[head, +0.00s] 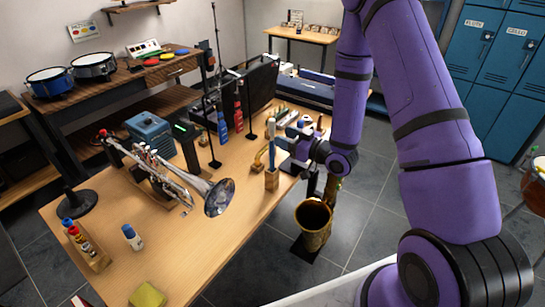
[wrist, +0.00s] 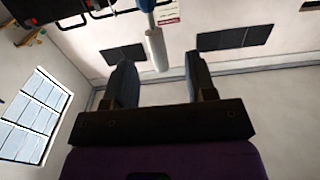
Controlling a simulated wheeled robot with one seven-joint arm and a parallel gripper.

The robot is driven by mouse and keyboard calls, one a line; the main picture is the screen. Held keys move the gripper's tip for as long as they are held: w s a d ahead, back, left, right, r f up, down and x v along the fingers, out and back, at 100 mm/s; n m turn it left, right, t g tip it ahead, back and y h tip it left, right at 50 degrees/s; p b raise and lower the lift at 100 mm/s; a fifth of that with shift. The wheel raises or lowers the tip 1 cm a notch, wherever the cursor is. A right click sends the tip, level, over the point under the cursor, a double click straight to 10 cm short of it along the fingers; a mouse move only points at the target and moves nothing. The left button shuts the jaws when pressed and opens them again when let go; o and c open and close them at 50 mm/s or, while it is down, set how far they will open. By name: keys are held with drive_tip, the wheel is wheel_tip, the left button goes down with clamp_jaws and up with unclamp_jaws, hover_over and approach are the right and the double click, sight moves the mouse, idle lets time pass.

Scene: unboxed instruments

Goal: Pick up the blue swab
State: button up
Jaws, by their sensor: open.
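The blue swab (head: 272,157) stands upright in a small wooden block (head: 272,179) near the right edge of the wooden table. My gripper (head: 283,146) is right beside its upper part in the head view. In the wrist view a shaft with a blue part and a pale grey-white end, which looks like the swab (wrist: 156,46), shows in the gap between the two fingers of my gripper (wrist: 160,64). The fingers are apart and not closed on it. Whether either finger touches it I cannot tell.
A trumpet (head: 168,170) lies on a stand at the table's left, its bell facing right. Blue (head: 222,128) and red (head: 238,112) bottles stand behind the swab. A brass saxophone bell (head: 313,216) is off the table's right edge.

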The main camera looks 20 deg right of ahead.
drive_tip(key=x, duration=0.7)
drive_tip(key=shift+w+r, duration=0.2)
drive_tip(key=shift+w, duration=0.15)
clamp_jaws()
